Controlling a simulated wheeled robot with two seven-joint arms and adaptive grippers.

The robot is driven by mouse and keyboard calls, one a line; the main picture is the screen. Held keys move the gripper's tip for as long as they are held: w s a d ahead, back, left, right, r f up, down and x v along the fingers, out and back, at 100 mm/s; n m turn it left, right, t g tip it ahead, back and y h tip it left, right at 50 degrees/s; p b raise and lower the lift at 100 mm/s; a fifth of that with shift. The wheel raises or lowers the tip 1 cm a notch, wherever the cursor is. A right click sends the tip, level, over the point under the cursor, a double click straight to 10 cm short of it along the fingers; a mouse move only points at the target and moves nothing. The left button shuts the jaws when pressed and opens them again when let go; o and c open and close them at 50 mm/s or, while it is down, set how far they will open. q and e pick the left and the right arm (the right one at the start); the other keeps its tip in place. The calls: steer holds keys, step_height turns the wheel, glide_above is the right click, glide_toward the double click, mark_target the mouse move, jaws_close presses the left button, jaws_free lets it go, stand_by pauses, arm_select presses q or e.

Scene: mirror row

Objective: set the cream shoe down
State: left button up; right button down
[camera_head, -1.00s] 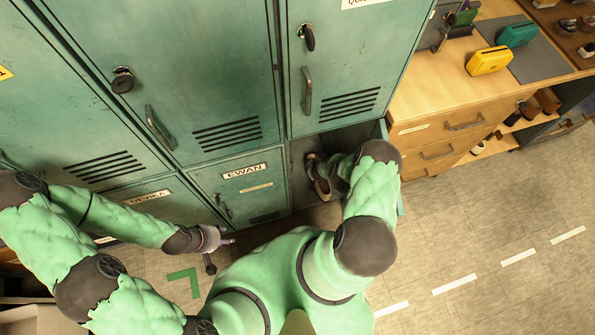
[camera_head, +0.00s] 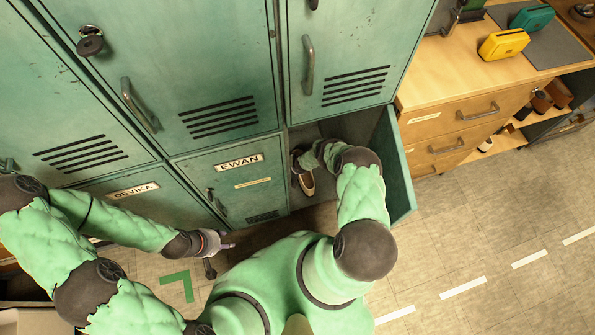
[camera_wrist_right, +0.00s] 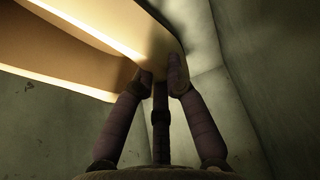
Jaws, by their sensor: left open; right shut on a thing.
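The cream shoe (camera_head: 306,182) is inside the open lower locker compartment (camera_head: 330,128), to the right of the EWAN door. My right gripper (camera_wrist_right: 160,78) is shut on the shoe, which also shows large and close in the right wrist view (camera_wrist_right: 70,45). In the head view my right wrist reaches into the compartment and hides part of the shoe. Whether the shoe touches the compartment floor cannot be told. My left gripper (camera_head: 222,252) is open and empty, low in front of the EWAN door (camera_head: 228,190).
The compartment's open door (camera_head: 398,165) stands out on the right, close to my right arm. A wooden drawer unit (camera_head: 470,115) right of it carries a yellow case (camera_head: 503,44) and a teal case (camera_head: 532,18). The floor (camera_head: 480,220) at the right is clear.

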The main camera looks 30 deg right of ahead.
steer(key=shift+f+b, duration=0.9)
steer(key=shift+f, duration=0.7)
steer(key=shift+r, duration=0.1)
steer(key=c, duration=1.3)
jaws_free()
steer(key=shift+f, duration=0.2)
steer(key=shift+r, duration=0.2)
steer(key=shift+p+v, duration=4.8)
steer(key=shift+v, duration=1.2)
